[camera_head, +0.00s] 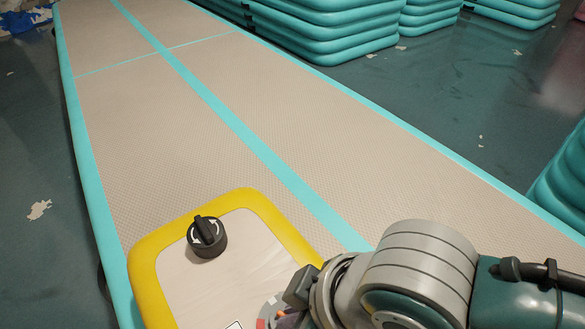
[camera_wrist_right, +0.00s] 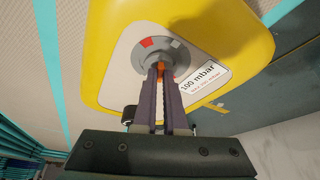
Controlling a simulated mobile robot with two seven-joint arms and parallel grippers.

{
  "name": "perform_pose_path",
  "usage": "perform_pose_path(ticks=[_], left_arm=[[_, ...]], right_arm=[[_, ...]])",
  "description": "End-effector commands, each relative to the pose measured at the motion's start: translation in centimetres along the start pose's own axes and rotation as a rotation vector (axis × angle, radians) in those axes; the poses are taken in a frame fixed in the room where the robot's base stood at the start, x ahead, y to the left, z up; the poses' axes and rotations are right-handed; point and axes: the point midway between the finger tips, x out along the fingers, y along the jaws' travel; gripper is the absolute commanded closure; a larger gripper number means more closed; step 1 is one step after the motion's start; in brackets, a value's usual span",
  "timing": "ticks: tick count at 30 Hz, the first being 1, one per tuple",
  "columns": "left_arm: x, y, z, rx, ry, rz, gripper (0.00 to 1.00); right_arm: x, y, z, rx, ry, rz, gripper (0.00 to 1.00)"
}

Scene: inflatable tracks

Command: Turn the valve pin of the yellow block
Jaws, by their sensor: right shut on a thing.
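The yellow block (camera_head: 150,275), with a pale top face, lies on the beige track in the head view. It also fills much of the right wrist view (camera_wrist_right: 236,28). Its round grey valve (camera_wrist_right: 180,55) has red marks and an orange pin (camera_wrist_right: 161,69) in the middle. My right gripper (camera_wrist_right: 160,72) has its two dark purple fingers closed around the orange pin. In the head view, my right gripper (camera_head: 289,317) is at the bottom edge, and my arm and wrist hide part of the valve. My left gripper is in neither view.
A black knob (camera_head: 206,238) with white arrows stands on the block's far part. A white "100 mbar" label (camera_wrist_right: 200,80) is beside the valve. The long beige track (camera_head: 180,140) has turquoise edges. Stacked turquoise tracks (camera_head: 320,30) stand at the back and right.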

Motion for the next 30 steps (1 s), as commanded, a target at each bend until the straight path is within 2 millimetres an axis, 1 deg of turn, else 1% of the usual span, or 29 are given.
perform_pose_path(ticks=[1, 6, 10, 18, 30], left_arm=[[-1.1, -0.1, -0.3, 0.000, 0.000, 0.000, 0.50], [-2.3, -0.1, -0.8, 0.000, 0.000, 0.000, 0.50], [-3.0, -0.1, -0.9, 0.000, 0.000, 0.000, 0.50], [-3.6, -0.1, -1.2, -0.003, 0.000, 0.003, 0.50], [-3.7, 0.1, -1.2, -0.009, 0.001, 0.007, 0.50]], right_arm=[[-0.5, -0.2, -0.2, 0.037, -0.002, 0.009, 1.00], [-0.3, -0.4, -0.1, 0.150, -0.002, 0.057, 1.00], [-0.2, -0.4, -0.1, 0.222, -0.001, 0.088, 1.00], [0.0, -0.4, -0.1, 0.309, 0.000, 0.126, 1.00], [0.1, -0.3, -0.1, 0.329, 0.000, 0.136, 1.00]])
